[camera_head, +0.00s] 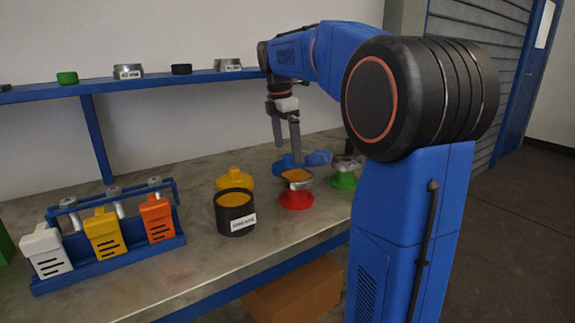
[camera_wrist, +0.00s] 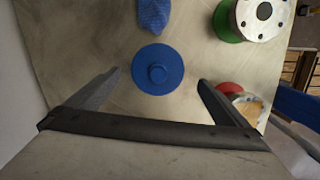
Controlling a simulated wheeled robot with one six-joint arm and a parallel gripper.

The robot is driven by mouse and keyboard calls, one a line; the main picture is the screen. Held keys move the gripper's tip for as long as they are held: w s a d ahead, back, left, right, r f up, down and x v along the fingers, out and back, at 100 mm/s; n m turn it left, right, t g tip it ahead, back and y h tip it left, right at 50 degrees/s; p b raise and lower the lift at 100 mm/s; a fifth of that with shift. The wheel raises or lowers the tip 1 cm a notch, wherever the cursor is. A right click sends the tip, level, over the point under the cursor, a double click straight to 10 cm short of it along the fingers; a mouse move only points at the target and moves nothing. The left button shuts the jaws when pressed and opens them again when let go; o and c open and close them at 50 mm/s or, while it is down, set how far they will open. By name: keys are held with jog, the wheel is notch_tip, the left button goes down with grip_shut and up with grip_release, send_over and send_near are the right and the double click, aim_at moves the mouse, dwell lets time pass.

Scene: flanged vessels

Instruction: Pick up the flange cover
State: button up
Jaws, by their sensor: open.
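A round blue flange cover (camera_wrist: 170,86) with a small central knob lies on the bench in the wrist view. It also shows in the head view (camera_head: 287,163), partly hidden behind the gripper and the red vessel. My gripper (camera_head: 286,150) points down over it, open and empty. In the wrist view, the two fingers of my gripper (camera_wrist: 158,77) spread to either side of the cover, with a gap on each side. How far the fingertips are above the bench is hard to tell.
A red flanged vessel (camera_head: 296,199) and a green one (camera_head: 344,181) stand close by. A blue lump (camera_head: 319,157) lies beside the cover. A yellow cover-like piece (camera_head: 235,178), a black pot (camera_head: 236,219) and a blue rack (camera_head: 115,259) stand left. A shelf (camera_head: 155,81) runs behind.

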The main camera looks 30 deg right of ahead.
aim_at(288, 155)
jog(key=shift+w+d+f, duration=0.1)
jog(key=shift+d+f, duration=0.1)
jog(key=shift+f, duration=0.85)
jog(key=shift+w+d+f, duration=0.1)
jog(key=shift+d+f, duration=0.1)
jog(key=shift+f, duration=0.85)
jog(key=c, duration=1)
jog(key=shift+r, duration=0.1)
jog(key=shift+c, duration=0.2)
